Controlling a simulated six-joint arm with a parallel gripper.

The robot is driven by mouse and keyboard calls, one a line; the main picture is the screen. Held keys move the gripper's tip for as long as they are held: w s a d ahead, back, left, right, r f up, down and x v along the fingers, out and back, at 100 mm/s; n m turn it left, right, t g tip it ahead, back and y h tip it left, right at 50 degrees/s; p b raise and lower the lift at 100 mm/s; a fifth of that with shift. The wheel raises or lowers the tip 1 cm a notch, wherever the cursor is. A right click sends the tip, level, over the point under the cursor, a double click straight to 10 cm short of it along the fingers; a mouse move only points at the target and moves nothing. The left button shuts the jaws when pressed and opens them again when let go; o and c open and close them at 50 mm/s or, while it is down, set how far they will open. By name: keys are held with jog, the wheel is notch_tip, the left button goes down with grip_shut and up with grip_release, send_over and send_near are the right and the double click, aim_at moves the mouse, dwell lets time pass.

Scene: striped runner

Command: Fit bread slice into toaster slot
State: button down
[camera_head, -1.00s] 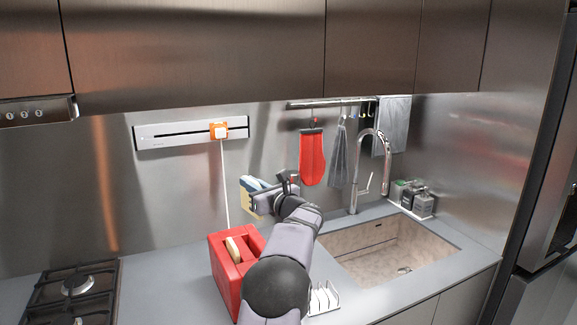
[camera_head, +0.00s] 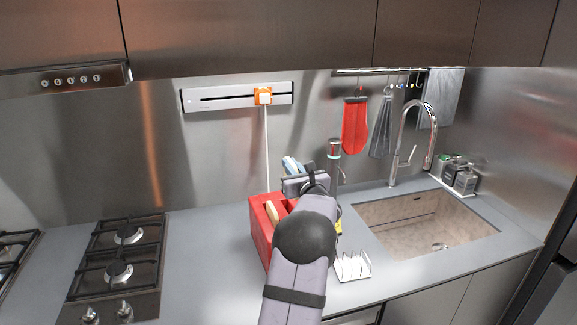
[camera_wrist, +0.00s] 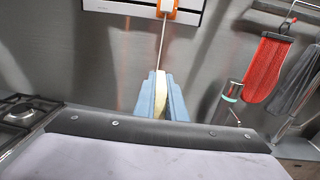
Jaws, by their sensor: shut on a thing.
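The red toaster (camera_head: 259,237) stands on the counter, partly hidden behind my arm. One bread slice (camera_head: 272,212) shows in its top, in the left part. My gripper (camera_head: 291,165), with blue fingers, is above the toaster's far right part. In the wrist view, my gripper (camera_wrist: 161,94) is shut on a pale bread slice (camera_wrist: 160,82), held on edge between the fingers. The head view does not clearly show this held slice. My arm hides the right part of the toaster top, and I cannot see the slot there.
A white rack (camera_head: 352,266) stands right of the toaster, near the sink (camera_head: 425,222). A dark cylinder with a teal band (camera_head: 334,150) rises behind my gripper. A white cord (camera_head: 266,145) hangs from the orange wall plug (camera_head: 263,96). The counter left of the toaster is clear up to the hob (camera_head: 120,255).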

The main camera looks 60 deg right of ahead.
jog(key=shift+f+b, duration=0.15)
jog(key=shift+b, duration=0.5)
notch_tip(320, 180, down, 5)
jog(key=b, duration=0.6)
jog(key=shift+f, duration=0.2)
dwell(0.3)
jog(key=shift+b, duration=1.2)
dwell(1.5)
jog(key=shift+f+b, duration=2.05)
jog(key=shift+b, duration=0.15)
jog(key=shift+r, duration=0.2)
jog(key=shift+r+p, duration=0.95)
jog(key=shift+r, duration=0.4)
